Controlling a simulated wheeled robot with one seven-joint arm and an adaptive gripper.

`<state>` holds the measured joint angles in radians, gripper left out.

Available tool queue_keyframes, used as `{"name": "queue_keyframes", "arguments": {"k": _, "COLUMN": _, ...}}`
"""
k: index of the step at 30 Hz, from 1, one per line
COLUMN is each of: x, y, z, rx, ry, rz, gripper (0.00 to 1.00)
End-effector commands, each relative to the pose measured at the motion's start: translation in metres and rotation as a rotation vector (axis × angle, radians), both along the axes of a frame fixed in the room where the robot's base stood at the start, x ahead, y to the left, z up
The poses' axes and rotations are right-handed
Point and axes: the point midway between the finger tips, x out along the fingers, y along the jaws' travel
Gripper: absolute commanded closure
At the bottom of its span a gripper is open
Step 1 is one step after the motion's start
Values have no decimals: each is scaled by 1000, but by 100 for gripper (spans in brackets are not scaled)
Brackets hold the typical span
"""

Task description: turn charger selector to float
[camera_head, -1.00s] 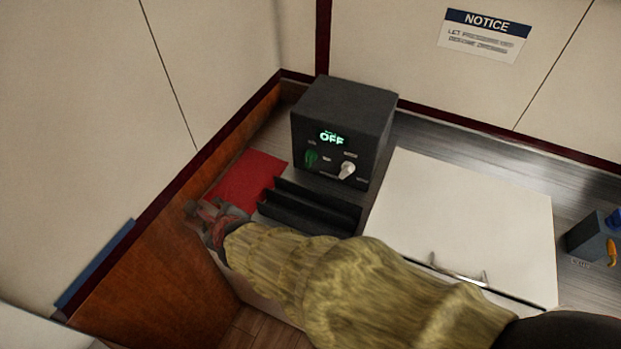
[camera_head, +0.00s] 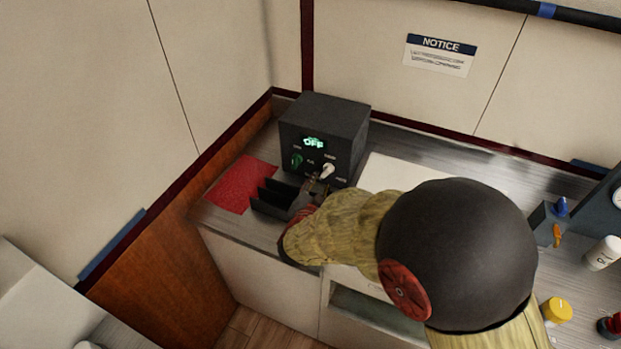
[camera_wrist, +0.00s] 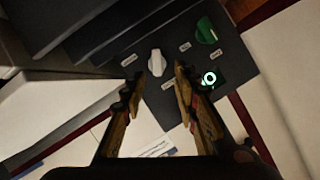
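The charger (camera_head: 330,127) is a dark box at the back corner of the counter, with a green lit display (camera_head: 313,142) reading OFF. Its white selector knob (camera_head: 327,171) is on the lower right of the front face, and a green knob (camera_head: 297,161) is on the left. In the wrist view the white selector (camera_wrist: 155,63) lies just beyond my fingertips, near the left finger; the green knob (camera_wrist: 206,31) is farther off. My gripper (camera_wrist: 157,84) is open with nothing between its fingers. In the head view my gripper (camera_head: 314,190) is close in front of the selector, partly hidden by my arm.
A black slotted rack (camera_head: 272,202) stands in front of the charger, beside a red mat (camera_head: 241,184). A white panel (camera_head: 392,173) lies right of the charger. A grey box with blue and orange knobs (camera_head: 546,222) and a white cylinder (camera_head: 603,253) are farther right.

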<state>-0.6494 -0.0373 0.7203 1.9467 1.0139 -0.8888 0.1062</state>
Motion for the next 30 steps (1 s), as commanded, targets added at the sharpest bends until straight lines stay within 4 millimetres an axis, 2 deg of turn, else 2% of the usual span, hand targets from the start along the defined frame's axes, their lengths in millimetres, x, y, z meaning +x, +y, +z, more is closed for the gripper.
{"name": "queue_keyframes", "arguments": {"k": 1, "x": 2, "y": -7, "z": 0, "rx": -23, "ry": -4, "rz": -9, "gripper": 70}}
{"name": "queue_keyframes", "arguments": {"k": 5, "x": 10, "y": -12, "z": -3, "rx": -42, "ry": -8, "rz": -16, "gripper": 70}}
{"name": "queue_keyframes", "arguments": {"k": 18, "x": 66, "y": -19, "z": -24, "rx": -39, "ry": -7, "rz": -12, "gripper": 70}}
{"name": "queue_keyframes", "arguments": {"k": 23, "x": 74, "y": -21, "z": -26, "rx": -38, "ry": -8, "rz": -11, "gripper": 70}}
{"name": "queue_keyframes", "arguments": {"k": 30, "x": 74, "y": -20, "z": -25, "rx": -37, "ry": -7, "rz": -11, "gripper": 70}}
